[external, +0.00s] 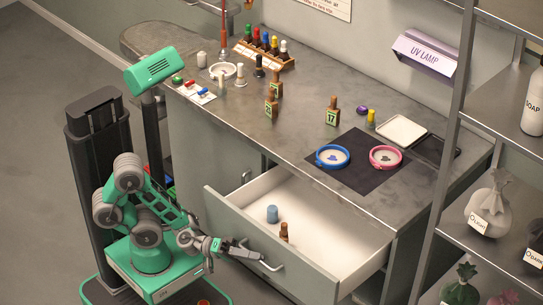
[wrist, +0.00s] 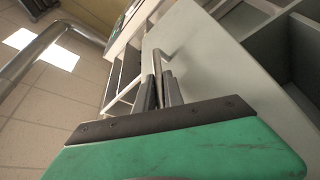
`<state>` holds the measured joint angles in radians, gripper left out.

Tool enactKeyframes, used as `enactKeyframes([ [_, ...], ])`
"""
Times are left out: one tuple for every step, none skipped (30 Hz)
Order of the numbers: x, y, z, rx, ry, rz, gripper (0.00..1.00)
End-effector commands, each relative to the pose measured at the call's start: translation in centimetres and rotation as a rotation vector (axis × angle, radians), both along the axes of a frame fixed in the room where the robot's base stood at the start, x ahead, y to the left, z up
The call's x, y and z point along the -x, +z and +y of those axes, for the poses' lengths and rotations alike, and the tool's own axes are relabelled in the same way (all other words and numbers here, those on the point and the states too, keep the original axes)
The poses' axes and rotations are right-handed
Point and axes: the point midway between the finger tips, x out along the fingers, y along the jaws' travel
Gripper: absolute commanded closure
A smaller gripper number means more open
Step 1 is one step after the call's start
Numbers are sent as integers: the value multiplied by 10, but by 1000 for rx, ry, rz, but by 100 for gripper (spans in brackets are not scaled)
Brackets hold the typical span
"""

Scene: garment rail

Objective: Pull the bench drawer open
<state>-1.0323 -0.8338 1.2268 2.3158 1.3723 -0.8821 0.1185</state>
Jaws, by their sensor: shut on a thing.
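The bench drawer (external: 330,238) stands well out from the bench in the external view, its white inside showing. A small blue container (external: 272,213) and a brown bottle (external: 284,231) stand in it. The drawer has a grey front with a metal bar handle (external: 272,266). My gripper (external: 256,257) is shut on this handle, in front of the drawer. In the wrist view my fingers (wrist: 162,92) close around the handle bar (wrist: 156,62), with the drawer front (wrist: 200,60) just beyond. The exact finger contact is partly hidden.
The bench top (external: 300,130) holds bottles, a blue-rimmed dish (external: 332,157) and a pink-rimmed dish (external: 386,157) on a dark mat (external: 358,178). A metal shelf rack (external: 445,150) stands close on the right. Open floor (external: 40,150) lies to the left.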

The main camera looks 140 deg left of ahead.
Motion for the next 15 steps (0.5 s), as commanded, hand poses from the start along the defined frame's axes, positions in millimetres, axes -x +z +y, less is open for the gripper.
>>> enactKeyframes([
  [0,0,-4,1,-2,1,100],
  [0,0,-6,1,-2,1,100],
  [0,0,-7,1,-2,0,100],
  [0,0,-8,1,-2,1,100],
  [0,0,-9,1,-1,0,100],
  [0,0,-9,1,-1,0,100],
  [0,0,-9,0,-1,1,100],
  [0,0,-9,0,0,0,100],
  [0,0,-9,0,0,0,100],
  [0,0,-9,0,0,0,100],
  [0,0,-9,0,0,0,100],
  [0,0,-9,0,0,0,100],
  [0,0,-9,0,0,0,100],
  [0,0,-9,0,0,0,100],
  [0,0,-9,0,0,0,100],
])
